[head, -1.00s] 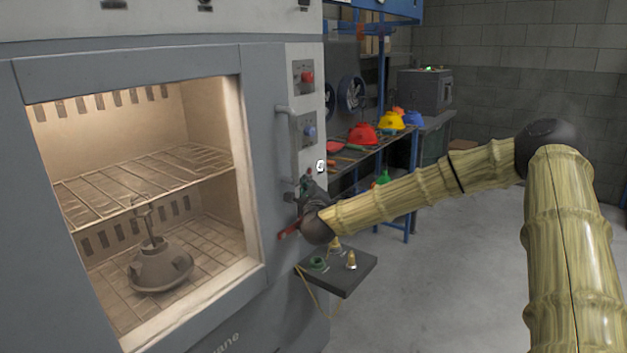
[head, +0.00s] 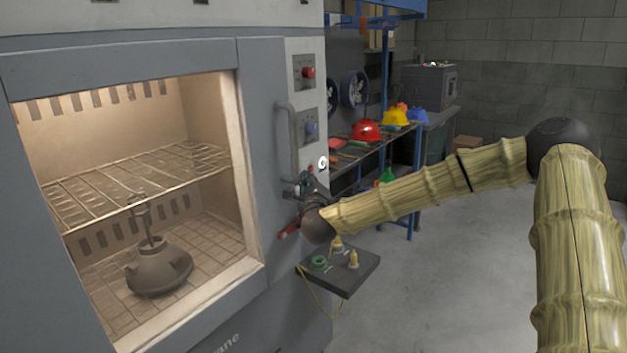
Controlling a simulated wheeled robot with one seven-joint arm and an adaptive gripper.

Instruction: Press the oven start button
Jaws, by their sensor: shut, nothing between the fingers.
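The oven (head: 262,150) fills the left side of the head view, with its lit window facing me. I cannot tell from the picture which one is the start button. My gripper (head: 303,178) is at the oven's right edge, below the blue button and apart from it. It is small and dark here, and its fingers are hard to make out, but it looks shut and empty.
A vertical door handle (head: 291,140) stands just left of the buttons. A small dark shelf (head: 340,272) juts out below my gripper. Inside the oven, a dark hood (head: 158,272) sits on the lower rack. A bench with coloured hoods (head: 366,131) is behind. The floor at right is clear.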

